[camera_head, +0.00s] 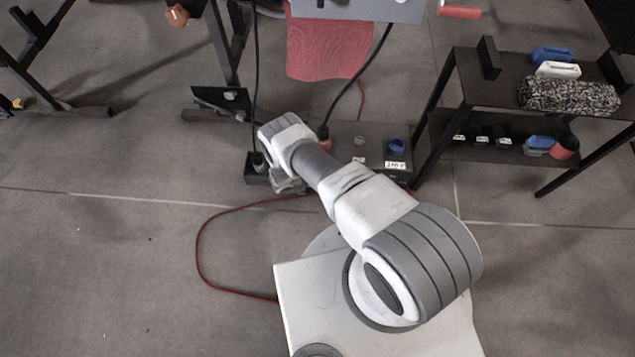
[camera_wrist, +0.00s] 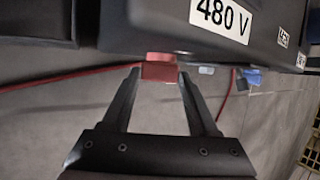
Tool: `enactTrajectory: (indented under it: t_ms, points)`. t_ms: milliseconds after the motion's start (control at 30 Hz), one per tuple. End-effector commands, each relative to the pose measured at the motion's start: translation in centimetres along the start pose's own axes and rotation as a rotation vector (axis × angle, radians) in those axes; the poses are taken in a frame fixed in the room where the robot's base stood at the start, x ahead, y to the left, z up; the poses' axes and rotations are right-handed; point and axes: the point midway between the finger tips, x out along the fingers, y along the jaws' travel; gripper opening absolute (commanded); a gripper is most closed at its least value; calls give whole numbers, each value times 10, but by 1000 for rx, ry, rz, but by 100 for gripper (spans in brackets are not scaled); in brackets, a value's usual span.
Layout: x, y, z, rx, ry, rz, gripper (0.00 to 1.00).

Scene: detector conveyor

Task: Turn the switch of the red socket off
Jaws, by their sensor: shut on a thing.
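The red socket (camera_head: 325,144) sits on a dark box (camera_head: 345,135) on the floor, partly hidden by my arm, with a black cable running into it. In the wrist view a dark box (camera_wrist: 118,38) with a "480 V" label fills the top. A small red block (camera_wrist: 159,71) sticks out below its edge and looks like the red socket's switch. My gripper (camera_wrist: 160,76) has its two black fingertips at the left and right sides of this block, shut on it. In the head view my gripper is mostly hidden under my wrist.
A blue socket (camera_head: 396,147) is right of the red one. A small black box (camera_head: 257,170) with a black cable stands at the left. A red cable (camera_head: 199,250) loops over the floor. A black shelf (camera_head: 470,85) stands at the right. The floor at left is mostly clear.

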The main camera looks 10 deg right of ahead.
Motion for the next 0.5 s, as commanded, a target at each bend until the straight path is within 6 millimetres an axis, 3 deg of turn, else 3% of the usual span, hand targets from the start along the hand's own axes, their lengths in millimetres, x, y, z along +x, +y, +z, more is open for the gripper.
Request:
enactTrajectory:
  t_ms: [500]
  points:
    - [0, 2, 1, -11, -1, -25, 4]
